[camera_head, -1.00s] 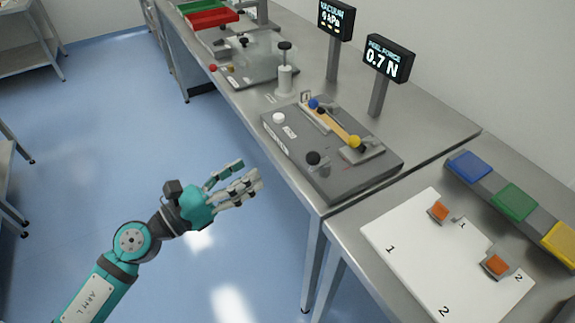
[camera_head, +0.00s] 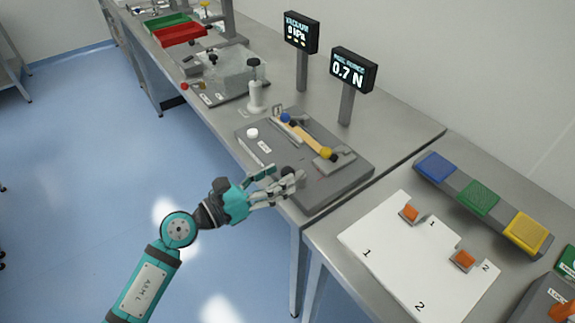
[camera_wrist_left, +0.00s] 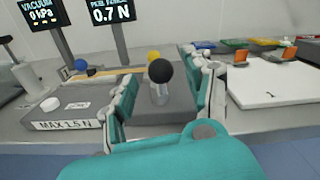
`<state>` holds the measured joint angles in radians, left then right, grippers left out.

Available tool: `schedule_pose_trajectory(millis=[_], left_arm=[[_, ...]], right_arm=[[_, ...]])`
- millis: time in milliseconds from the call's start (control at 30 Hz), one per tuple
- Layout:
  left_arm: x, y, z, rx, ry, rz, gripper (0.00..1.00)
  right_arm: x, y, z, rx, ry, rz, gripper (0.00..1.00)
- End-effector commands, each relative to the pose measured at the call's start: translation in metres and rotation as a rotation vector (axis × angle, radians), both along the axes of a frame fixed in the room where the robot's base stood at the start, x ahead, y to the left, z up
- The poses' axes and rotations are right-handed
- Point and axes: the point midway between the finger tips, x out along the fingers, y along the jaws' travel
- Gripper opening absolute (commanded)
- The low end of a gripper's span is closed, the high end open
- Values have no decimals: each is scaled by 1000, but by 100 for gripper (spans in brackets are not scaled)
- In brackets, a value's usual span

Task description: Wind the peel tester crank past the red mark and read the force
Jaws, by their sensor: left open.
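The peel tester is a dark grey box (camera_head: 340,185) on the bench, with a tan strip (camera_head: 305,139) between a blue knob (camera_head: 286,118) and a yellow knob (camera_head: 327,153). Its black crank knob (camera_wrist_left: 160,71) stands on a clear-looking post between my fingers in the left wrist view. My left gripper (camera_head: 290,183) is open at the tester's front edge, its fingers on either side of the knob with visible gaps. The peel force display (camera_head: 352,69) reads 0.7 N. I cannot make out a red mark. My right gripper is not in view.
A vacuum display (camera_head: 301,31) reads 0 kPa. A white board (camera_head: 390,250) with orange-topped blocks lies on the right bench, beside blue, green and yellow pads (camera_head: 480,198). Red and green trays (camera_head: 181,34) stand at the far left. The floor before the bench is clear.

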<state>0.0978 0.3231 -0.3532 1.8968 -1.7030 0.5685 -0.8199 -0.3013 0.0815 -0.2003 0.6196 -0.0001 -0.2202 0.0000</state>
Motion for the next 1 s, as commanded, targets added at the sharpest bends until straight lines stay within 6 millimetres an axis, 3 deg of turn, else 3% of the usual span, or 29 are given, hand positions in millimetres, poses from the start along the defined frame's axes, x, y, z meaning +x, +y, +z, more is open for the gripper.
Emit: schedule_pose_trajectory(millis=[200,600,1000], left_arm=[[16,-22,1,-2,1,0,53],[20,-28,0,0,0,-1,51],[20,-27,0,0,0,0,0]], right_arm=[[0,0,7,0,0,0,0],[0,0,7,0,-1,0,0],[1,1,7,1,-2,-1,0]])
